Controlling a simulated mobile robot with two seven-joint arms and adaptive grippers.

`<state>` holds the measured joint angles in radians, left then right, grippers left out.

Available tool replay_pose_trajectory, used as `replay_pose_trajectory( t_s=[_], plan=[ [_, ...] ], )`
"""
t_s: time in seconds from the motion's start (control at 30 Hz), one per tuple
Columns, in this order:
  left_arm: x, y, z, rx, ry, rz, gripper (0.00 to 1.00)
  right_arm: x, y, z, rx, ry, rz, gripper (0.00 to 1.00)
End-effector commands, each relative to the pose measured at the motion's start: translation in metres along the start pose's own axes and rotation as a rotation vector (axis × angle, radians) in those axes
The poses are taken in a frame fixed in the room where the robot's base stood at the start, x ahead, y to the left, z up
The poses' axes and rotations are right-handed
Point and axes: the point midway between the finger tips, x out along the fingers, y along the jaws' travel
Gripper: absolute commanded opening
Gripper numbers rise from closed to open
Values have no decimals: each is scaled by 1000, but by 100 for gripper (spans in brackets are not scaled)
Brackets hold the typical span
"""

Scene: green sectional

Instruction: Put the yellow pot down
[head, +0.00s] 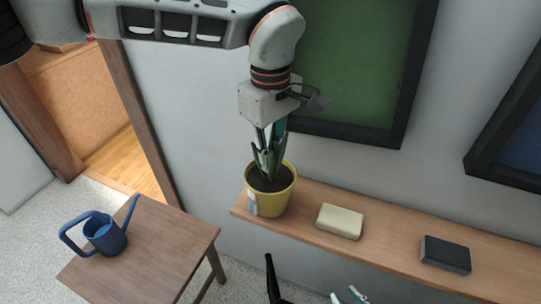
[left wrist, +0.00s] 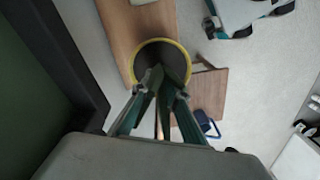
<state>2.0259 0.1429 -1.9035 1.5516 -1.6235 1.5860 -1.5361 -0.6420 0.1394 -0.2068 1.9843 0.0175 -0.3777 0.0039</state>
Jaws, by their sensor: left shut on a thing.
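The yellow pot (head: 272,200) holds dark soil and a plant with long green leaves. It is upright at the left end of the wooden wall shelf (head: 300,234). I cannot tell whether its base touches the board. In the left wrist view the pot's yellow rim (left wrist: 162,41) shows just beyond the fingers. The fingers partly hide the soil. My right gripper (head: 347,296) shows only its tips at the bottom edge, apart and empty.
A cream block (head: 340,221) and a dark block (head: 446,254) lie on the shelf to the right. A blue watering can (head: 106,236) stands on a wooden table (head: 165,250) at lower left. A green framed panel (head: 345,70) hangs close behind my left gripper.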

Motion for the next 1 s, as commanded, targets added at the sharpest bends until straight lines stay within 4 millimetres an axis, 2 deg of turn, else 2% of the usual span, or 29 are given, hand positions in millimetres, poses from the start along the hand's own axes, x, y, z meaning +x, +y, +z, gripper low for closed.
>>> replay_pose_trajectory(
  t_s=[0.43,0.47,0.5,0.87,1.0],
  plan=[
    [4,1,0,1,1,5,0,0,1,-3,-2,5,2,31],
    [6,0,0,1,1,3,22,0,2,-3,-2,5,2,31],
    [6,0,0,1,1,3,31,0,2,-3,-3,5,2,31],
    [4,0,0,1,1,2,31,0,1,-2,-2,4,2,31],
    [-8,1,0,0,1,4,31,0,2,-4,-2,5,2,31]
  ],
)
